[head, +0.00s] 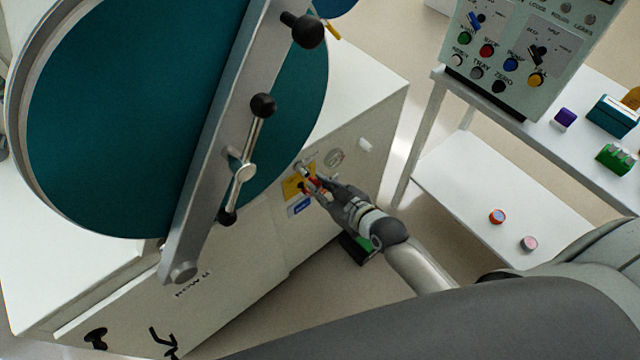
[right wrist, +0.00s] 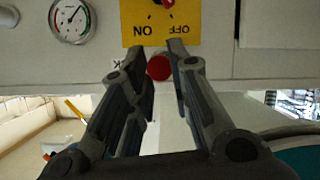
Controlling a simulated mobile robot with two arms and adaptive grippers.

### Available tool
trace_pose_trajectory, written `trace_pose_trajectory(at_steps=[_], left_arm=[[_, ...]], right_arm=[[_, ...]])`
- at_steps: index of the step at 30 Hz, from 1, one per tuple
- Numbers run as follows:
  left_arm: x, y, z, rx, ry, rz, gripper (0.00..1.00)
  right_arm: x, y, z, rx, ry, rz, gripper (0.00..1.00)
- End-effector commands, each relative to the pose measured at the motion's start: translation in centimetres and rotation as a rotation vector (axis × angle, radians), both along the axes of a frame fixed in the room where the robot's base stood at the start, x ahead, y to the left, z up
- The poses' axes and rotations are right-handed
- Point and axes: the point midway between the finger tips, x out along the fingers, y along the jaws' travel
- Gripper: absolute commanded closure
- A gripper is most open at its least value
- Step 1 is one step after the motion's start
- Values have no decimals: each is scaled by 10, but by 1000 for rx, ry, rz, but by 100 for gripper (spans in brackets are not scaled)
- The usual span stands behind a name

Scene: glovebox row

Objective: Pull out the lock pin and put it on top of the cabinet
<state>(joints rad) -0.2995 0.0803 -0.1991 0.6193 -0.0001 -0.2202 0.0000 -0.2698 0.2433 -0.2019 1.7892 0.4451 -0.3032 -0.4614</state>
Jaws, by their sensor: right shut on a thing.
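The white cabinet (head: 362,88) carries a large round teal door with a grey bar across it. My right gripper (head: 312,184) is at the cabinet's front face, beside a yellow switch plate. In the right wrist view its fingers (right wrist: 160,58) are closed in on a round red knob (right wrist: 159,68), which looks like the head of the lock pin. The knob sits just beside the yellow ON/OFF plate (right wrist: 160,28). The pin's shank is hidden, so I cannot tell whether it is in its hole. My left gripper is not in view.
The door bar has black ball handles (head: 262,106). A gauge (right wrist: 72,20) is on the cabinet face near the plate. A white shelf cart (head: 470,165) on the right holds a control box (head: 515,60) and small coloured items. The cabinet top's near-right corner looks clear.

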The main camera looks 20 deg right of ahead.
Motion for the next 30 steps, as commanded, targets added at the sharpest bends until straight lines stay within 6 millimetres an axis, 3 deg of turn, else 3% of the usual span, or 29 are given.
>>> trace_pose_trajectory(at_steps=[30], left_arm=[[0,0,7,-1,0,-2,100]], right_arm=[[-19,-7,1,0,-1,0,100]])
